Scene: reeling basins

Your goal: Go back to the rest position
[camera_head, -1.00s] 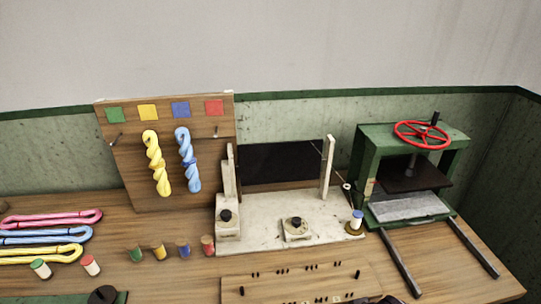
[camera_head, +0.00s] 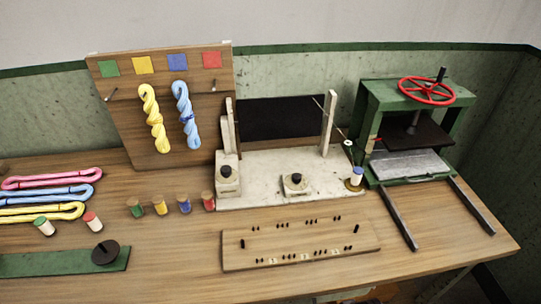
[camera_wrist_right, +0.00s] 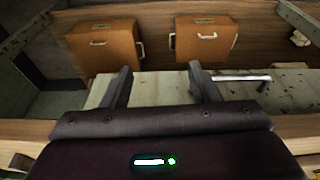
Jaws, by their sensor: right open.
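My right gripper (camera_wrist_right: 160,88) shows in the right wrist view. Its two dark fingers stand apart with nothing between them. Beyond the fingertips are a pale green surface and two orange-brown boxes, one at the left (camera_wrist_right: 105,48) and one at the right (camera_wrist_right: 205,40), each with a light handle. Neither gripper shows in the head view, so I cannot see the left one. In the head view a yellow twisted skein (camera_head: 154,118) and a blue twisted skein (camera_head: 186,116) hang on the wooden board (camera_head: 120,130) under coloured squares.
The wooden table (camera_head: 175,260) carries a white stand (camera_head: 265,190), a pegged board (camera_head: 300,246), and a green press (camera_head: 370,120) with a red wheel (camera_head: 427,91). Loose pink (camera_head: 50,177), blue and yellow skeins lie at the left, near several small spools.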

